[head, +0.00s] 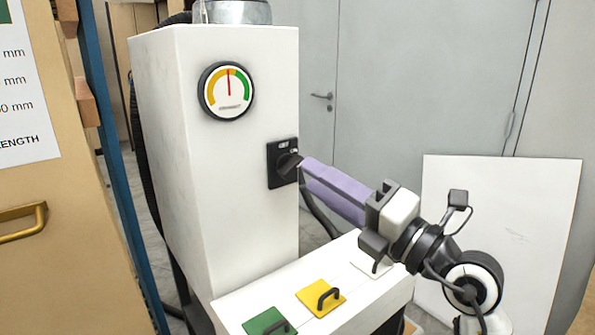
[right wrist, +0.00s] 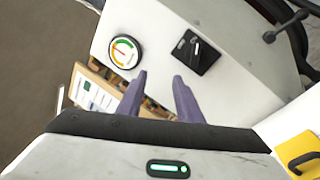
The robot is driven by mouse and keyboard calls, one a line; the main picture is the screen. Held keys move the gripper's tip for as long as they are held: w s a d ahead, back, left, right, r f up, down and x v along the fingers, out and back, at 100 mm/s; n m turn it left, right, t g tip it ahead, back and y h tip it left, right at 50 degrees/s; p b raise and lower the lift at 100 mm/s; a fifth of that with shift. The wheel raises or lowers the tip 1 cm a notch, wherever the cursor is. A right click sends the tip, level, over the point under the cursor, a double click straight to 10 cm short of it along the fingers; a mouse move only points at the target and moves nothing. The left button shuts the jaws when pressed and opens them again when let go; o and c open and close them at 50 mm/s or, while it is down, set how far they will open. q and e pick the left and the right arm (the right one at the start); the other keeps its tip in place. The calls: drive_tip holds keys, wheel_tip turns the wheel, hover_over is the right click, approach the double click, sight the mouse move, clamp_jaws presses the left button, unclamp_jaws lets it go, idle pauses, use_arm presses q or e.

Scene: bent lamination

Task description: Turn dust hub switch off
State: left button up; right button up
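The dust hub is a tall white cabinet (head: 225,190). Its switch, a black plate with a dark knob (head: 281,165), is on the front face, below and right of the gauge. In the right wrist view the switch (right wrist: 196,52) lies beyond and right of the fingertips, with small white markings. My right gripper (head: 308,170) has purple fingers that point at the switch from the right. In the right wrist view its fingers (right wrist: 159,76) are apart with nothing between them. Contact with the knob cannot be told from the head view. My left gripper is not in view.
A round gauge (head: 227,91) sits above the switch. A low white ledge below carries yellow (head: 320,297) and green (head: 268,322) plates with black handles. A white board (head: 500,235) leans at the right. A wooden cabinet (head: 70,250) stands at the left.

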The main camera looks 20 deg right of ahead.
sight(295, 169)
drive_tip(key=w+f+h, duration=0.1)
drive_tip(key=w, duration=0.3)
drive_tip(key=w+f+h+p, duration=0.1)
drive_tip(key=w, duration=0.3)
drive_tip(key=w+f+g+h, duration=0.1)
drive_tip(key=w, duration=0.3)
drive_tip(key=shift+m, duration=0.3)
clamp_jaws()
